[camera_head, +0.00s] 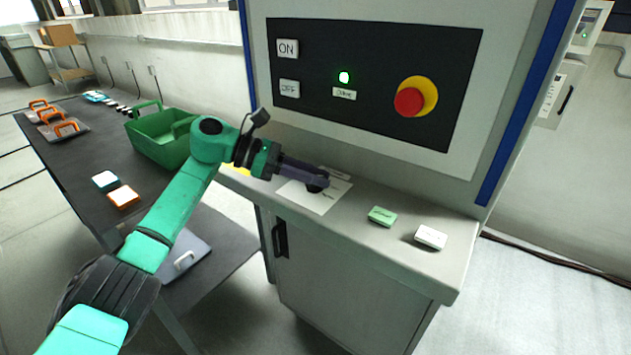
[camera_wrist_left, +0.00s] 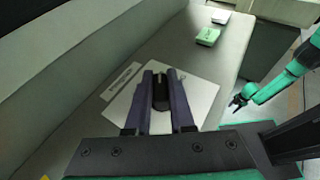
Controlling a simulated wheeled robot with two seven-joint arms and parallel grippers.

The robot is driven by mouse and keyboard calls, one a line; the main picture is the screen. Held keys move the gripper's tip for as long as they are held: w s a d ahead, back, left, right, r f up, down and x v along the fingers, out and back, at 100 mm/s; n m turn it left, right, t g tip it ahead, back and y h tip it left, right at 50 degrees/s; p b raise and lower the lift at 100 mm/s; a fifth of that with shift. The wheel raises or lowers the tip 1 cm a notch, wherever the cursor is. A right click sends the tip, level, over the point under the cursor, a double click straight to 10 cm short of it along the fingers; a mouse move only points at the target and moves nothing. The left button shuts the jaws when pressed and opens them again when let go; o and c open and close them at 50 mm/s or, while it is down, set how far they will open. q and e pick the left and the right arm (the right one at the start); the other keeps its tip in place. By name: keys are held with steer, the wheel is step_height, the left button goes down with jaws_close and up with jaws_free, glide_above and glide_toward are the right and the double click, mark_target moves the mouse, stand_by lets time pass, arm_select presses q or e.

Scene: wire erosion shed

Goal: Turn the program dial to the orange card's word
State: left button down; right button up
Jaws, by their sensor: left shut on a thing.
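My left gripper (camera_head: 318,182) reaches over the machine's ledge and is shut on the black program dial (camera_wrist_left: 160,92), one finger on each side of it. The dial sits on a white plate (camera_head: 302,199) with small words too blurred to read. The plate also shows in the left wrist view (camera_wrist_left: 199,97). I cannot tell which word the dial points to. No orange card shows clearly on the ledge. My right gripper (camera_wrist_left: 240,101) shows small at the right of the left wrist view, away from the dial; its finger opening is unclear.
A yellow piece (camera_head: 237,169) is partly hidden behind my left arm. Above is a panel with a red button (camera_head: 408,102) and a lit green lamp (camera_head: 344,77). A green crate (camera_head: 158,135) stands on the dark table.

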arm_select(q)
steer(key=shift+r+m+g, duration=0.1)
steer(key=shift+m+g, duration=0.5)
steer(key=shift+g, duration=0.1)
steer(key=c, duration=0.8)
jaws_free()
steer(key=shift+a, duration=0.1)
